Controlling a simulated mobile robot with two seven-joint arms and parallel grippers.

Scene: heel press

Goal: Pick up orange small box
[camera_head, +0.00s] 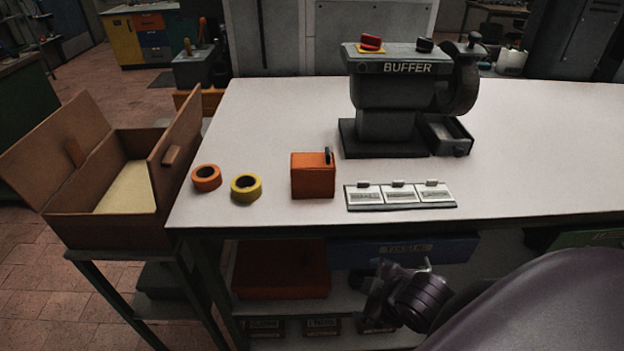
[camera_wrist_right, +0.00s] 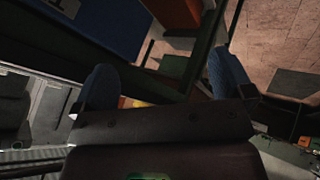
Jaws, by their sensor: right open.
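The orange small box (camera_head: 313,176) stands upright on the white workbench (camera_head: 270,120), near its front edge, with a dark handle or clip at its top right. My right gripper (camera_head: 395,272) is below and in front of the bench edge, to the right of the box and apart from it. In the right wrist view my right gripper (camera_wrist_right: 160,85) has its two blue fingertips spread wide, with nothing held between them. I cannot make out the small box in the right wrist view. My left gripper shows in neither view.
An orange tape roll (camera_head: 206,178) and a yellow tape roll (camera_head: 246,188) lie left of the box. A label stand (camera_head: 400,195) is to its right. The buffer machine (camera_head: 385,110) stands behind. An open brown crate (camera_head: 100,215) is left of the bench. Shelves lie under the bench.

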